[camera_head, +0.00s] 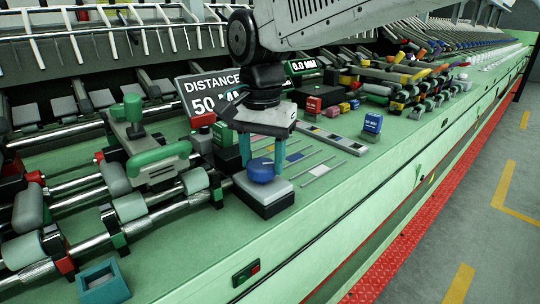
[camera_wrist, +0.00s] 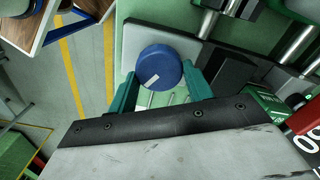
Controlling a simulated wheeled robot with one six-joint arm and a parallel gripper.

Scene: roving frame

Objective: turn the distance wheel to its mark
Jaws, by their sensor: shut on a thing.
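The blue distance wheel (camera_head: 261,171) sits on a pale-topped block (camera_head: 277,191) on the green machine bed. In the wrist view the wheel (camera_wrist: 160,62) is round, with a short white line on its face toward my gripper's body. My gripper (camera_head: 262,160) points down from above, its two teal fingers on opposite sides of the wheel, shut on it. The fingers also show in the wrist view (camera_wrist: 158,82). A sign (camera_head: 208,95) reads "DISTANCE 50 MM", its right end partly hidden by my gripper. A small display (camera_head: 304,66) reads 0.0 MM.
A green clamp-like part (camera_head: 158,160) and steel rods with rollers stand left of the wheel. A small blue labelled block (camera_head: 372,123) and a red one (camera_head: 312,105) stand to the right. An empty teal square holder (camera_head: 103,283) is at the front left. The bed's front strip is mostly clear.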

